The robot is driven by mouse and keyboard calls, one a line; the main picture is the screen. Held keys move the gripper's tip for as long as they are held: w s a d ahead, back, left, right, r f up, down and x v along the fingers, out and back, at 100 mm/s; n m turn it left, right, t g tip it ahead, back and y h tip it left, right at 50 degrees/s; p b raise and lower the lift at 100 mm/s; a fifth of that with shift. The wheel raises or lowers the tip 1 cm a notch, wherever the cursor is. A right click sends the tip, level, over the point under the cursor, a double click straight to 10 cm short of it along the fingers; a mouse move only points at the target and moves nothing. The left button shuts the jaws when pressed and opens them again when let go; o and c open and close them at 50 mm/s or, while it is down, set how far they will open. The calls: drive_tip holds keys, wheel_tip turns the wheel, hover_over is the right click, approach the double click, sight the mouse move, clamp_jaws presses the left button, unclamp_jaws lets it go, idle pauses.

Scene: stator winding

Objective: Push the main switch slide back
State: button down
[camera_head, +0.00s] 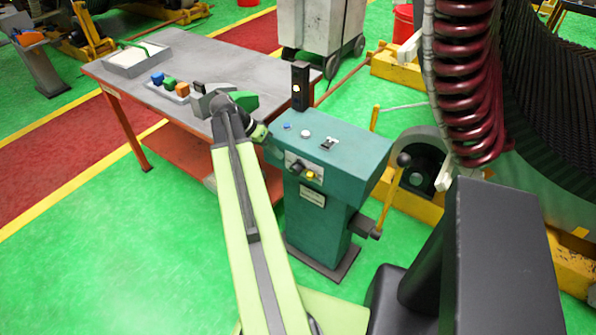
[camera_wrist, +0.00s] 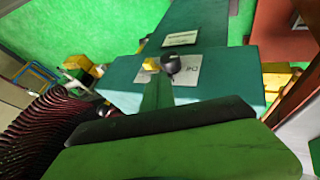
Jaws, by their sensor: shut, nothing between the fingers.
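The teal control console (camera_head: 345,157) stands right of the workbench. On its sloped top are a blue button (camera_head: 287,126), a white button (camera_head: 305,133) and a small black-and-white slide-like switch (camera_head: 328,143). Its front plate (camera_head: 303,168) carries a dark knob and a yellow part; in the wrist view the dark knob (camera_wrist: 170,64) and the yellow part (camera_wrist: 151,64) show beside partly hidden lettering. I cannot tell which is the main switch slide. My gripper (camera_head: 260,132) is shut and empty near the console's upper left edge; contact is unclear. Its green finger (camera_wrist: 158,92) points toward the front plate.
A black upright box (camera_head: 300,86) stands at the console's back. The grey workbench (camera_head: 215,62) holds coloured blocks (camera_head: 170,83) and a tray (camera_head: 136,56). Green floor is clear at left.

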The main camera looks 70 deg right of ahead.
drive_tip(key=shift+s+d+r+m, duration=0.15)
drive_tip(key=shift+s+d+m, duration=0.2)
drive_tip(key=shift+s, duration=0.4)
